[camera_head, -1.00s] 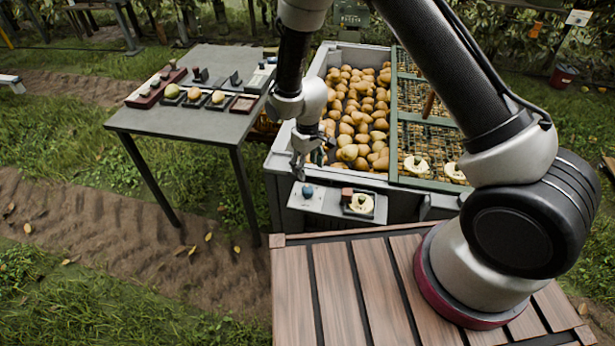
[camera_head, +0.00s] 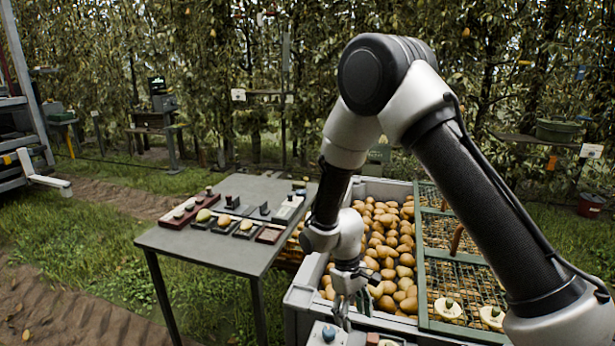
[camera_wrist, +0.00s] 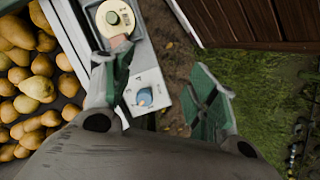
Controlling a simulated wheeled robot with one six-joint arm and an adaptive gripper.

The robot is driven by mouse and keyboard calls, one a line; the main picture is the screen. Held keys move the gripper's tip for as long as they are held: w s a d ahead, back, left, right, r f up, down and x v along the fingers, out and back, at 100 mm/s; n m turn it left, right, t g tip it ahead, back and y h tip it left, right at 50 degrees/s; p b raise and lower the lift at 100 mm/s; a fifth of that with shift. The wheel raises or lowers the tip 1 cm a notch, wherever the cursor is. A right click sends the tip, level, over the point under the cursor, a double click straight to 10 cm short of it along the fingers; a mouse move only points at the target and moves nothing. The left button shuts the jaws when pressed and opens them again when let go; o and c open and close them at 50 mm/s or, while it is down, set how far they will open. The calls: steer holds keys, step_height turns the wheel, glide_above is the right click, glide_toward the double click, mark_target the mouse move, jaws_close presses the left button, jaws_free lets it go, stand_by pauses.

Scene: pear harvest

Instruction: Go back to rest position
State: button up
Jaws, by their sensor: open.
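My gripper (camera_head: 342,308) hangs at the near left corner of the grey bin (camera_head: 298,300), above a small grey shelf on the bin's front. Its fingers are apart and hold nothing. In the wrist view my gripper (camera_wrist: 165,88) shows two green-padded fingers spread wide. The shelf (camera_wrist: 151,78) lies beneath, with a blue knob (camera_wrist: 144,97) visible between the fingers and a round cream pad (camera_wrist: 115,18) farther up. The blue knob also shows at the bottom of the head view (camera_head: 328,333). My arm arches up from the lower right and down to the gripper.
Pears (camera_head: 385,245) fill the bin's left part; a green-framed mesh (camera_head: 455,265) covers its right. A grey table (camera_head: 205,250) with trays and several pears stands left. Trees line the back. In the wrist view, grass (camera_wrist: 255,90) and wooden decking (camera_wrist: 260,20) lie right.

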steer(key=s+d+r+m+t, duration=0.2)
steer(key=s+d+r, duration=0.3)
steer(key=d+r, duration=0.3)
steer(key=s+d+r+m+t+y, duration=0.1)
steer(key=s+d+r, duration=0.5)
steer(key=r, duration=1)
steer(key=s+d+r+m+t, duration=0.3)
steer(key=s+d+r, duration=0.3)
steer(key=d+r, duration=0.4)
step_height(320, 180, up, 3)
steer(key=shift+f+m+t+y, duration=0.1)
steer(key=shift+m+t+y, duration=0.3)
steer(key=shift+m, duration=0.3)
steer(key=shift+d, duration=0.1)
